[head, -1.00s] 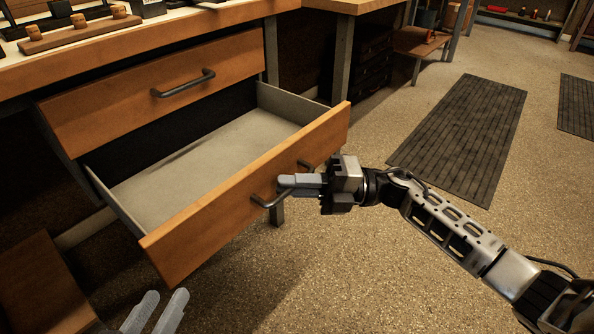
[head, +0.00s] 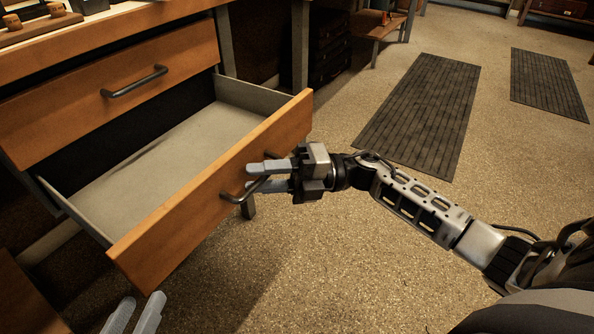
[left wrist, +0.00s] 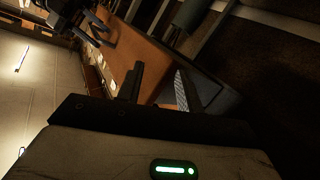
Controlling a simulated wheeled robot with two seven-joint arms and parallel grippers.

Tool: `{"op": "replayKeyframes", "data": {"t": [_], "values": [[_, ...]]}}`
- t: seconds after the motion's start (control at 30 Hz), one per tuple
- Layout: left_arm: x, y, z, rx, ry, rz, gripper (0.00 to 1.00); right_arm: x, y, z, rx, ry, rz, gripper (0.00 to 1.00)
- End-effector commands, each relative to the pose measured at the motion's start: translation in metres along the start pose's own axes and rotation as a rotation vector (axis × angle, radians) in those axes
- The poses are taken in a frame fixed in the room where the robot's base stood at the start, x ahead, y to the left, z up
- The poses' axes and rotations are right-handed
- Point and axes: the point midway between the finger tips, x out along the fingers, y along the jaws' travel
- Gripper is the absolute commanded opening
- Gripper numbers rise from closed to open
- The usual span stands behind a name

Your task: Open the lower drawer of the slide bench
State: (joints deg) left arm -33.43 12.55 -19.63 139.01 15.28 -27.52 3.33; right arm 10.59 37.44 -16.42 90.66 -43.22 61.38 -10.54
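The lower drawer (head: 215,195) of the slide bench is pulled well out, and its grey interior is empty where I can see it. Its orange wooden front carries a dark bar handle (head: 231,199). My right gripper (head: 250,177) is at this handle with its two fingers apart, one above the other. The handle's middle is partly hidden by the fingers, and I cannot tell whether they touch it. My left gripper (head: 134,316) is open and empty at the bottom left, below the drawer front. Its spread fingers also show in the left wrist view (left wrist: 160,85).
The upper drawer (head: 110,95) is shut, with its own bar handle. The benchtop (head: 100,32) holds a few items. Dark cases (head: 329,50) stand under the neighbouring bench. Ribbed mats (head: 425,110) lie on the open floor to the right.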

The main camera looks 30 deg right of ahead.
Motion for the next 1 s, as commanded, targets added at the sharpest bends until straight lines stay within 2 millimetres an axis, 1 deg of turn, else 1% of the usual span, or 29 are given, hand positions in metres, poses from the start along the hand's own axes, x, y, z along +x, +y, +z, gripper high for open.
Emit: {"op": "replayKeyframes", "data": {"t": [0.13, 0.23, 0.37, 0.5, 0.6, 0.7, 0.83, 1.0], "values": [[0.0, 0.0, -0.001, 0.001, 0.001, -0.001, 0.36, -0.01, -0.001, 0.0, 0.002, -0.001, -0.002, 0.32], [-0.001, 0.0, -0.002, 0.006, 0.0, -0.003, 0.36, -0.026, 0.0, 0.0, 0.002, -0.002, -0.004, 0.32], [-0.001, 0.0, -0.004, 0.015, -0.002, -0.007, 0.36, -0.056, 0.0, 0.001, 0.003, -0.004, -0.005, 0.32], [-0.001, -0.001, -0.002, 0.02, -0.009, -0.012, 0.36, -0.091, -0.001, 0.0, 0.003, -0.003, -0.005, 0.32], [-0.001, -0.001, -0.001, 0.022, -0.013, -0.014, 0.36, -0.114, 0.0, 0.001, 0.002, -0.003, -0.004, 0.32], [-0.001, -0.001, 0.0, 0.023, -0.015, -0.014, 0.36, -0.133, 0.0, 0.001, 0.0, -0.003, -0.004, 0.32], [-0.001, -0.001, 0.001, 0.024, -0.016, -0.015, 0.36, -0.15, -0.001, 0.0, 0.001, -0.002, -0.002, 0.32], [-0.001, -0.002, 0.002, 0.025, -0.018, -0.014, 0.36, -0.16, 0.0, 0.0, -0.001, -0.001, -0.001, 0.32]]}}
